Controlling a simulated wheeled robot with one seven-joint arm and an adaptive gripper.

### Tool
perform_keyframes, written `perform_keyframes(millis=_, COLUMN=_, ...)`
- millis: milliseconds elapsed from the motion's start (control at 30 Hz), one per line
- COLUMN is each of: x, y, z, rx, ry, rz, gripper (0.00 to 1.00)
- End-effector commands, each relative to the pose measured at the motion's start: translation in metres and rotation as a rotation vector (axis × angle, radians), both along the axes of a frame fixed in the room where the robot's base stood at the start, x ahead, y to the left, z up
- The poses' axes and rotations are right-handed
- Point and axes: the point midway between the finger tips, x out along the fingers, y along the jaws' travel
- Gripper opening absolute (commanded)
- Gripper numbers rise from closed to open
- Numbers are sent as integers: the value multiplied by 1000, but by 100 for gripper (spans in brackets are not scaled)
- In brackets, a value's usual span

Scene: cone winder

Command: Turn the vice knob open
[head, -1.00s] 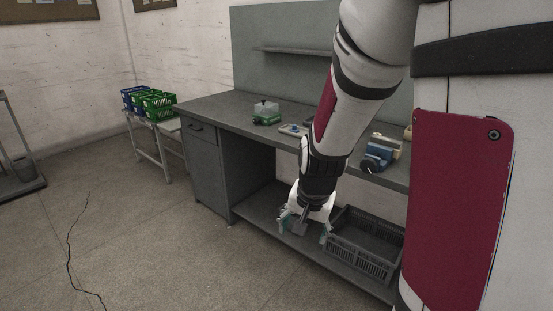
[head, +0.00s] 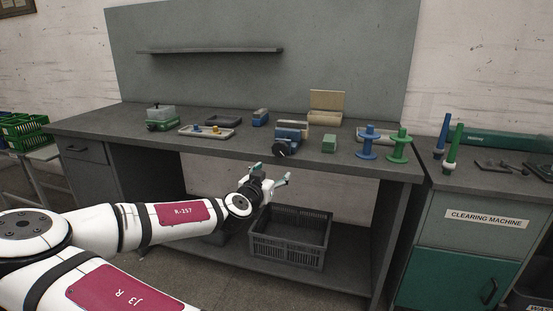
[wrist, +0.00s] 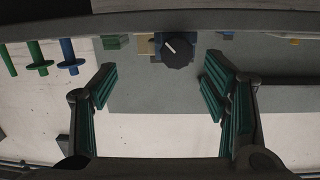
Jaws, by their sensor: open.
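The blue vice (head: 291,134) stands at the front edge of the grey workbench. Its round black knob (head: 279,149) faces outward over the edge. In the wrist view, which looks upside down, the knob (wrist: 178,53) shows a white line mark and lies between the fingers, farther away. My gripper (head: 268,174) is open and empty, in front of the bench and a little below its top. In the wrist view its two green-padded fingers (wrist: 160,95) are spread wide, apart from the knob.
On the workbench (head: 210,150) stand a small tray (head: 207,132), a green block (head: 329,144), a blue spool (head: 366,143) and a green spool (head: 399,146). A dark crate (head: 290,238) sits on the lower shelf under the gripper. The clearing machine (head: 480,225) is at right.

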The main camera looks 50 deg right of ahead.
Motion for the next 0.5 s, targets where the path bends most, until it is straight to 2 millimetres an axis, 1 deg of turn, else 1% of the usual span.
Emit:
perform_keyframes(millis=33, x=8, y=2, z=4, rx=-40, ry=-7, rz=22, gripper=68)
perform_keyframes(millis=100, x=14, y=3, z=11, rx=-75, ry=-18, rz=43, gripper=68)
perform_keyframes(millis=267, x=22, y=1, z=17, rx=-103, ry=-28, rz=60, gripper=68)
perform_keyframes(millis=367, x=26, y=-10, z=18, rx=-104, ry=-30, rz=59, gripper=68)
perform_keyframes(millis=500, x=35, y=-33, z=17, rx=-103, ry=-27, rz=59, gripper=68)
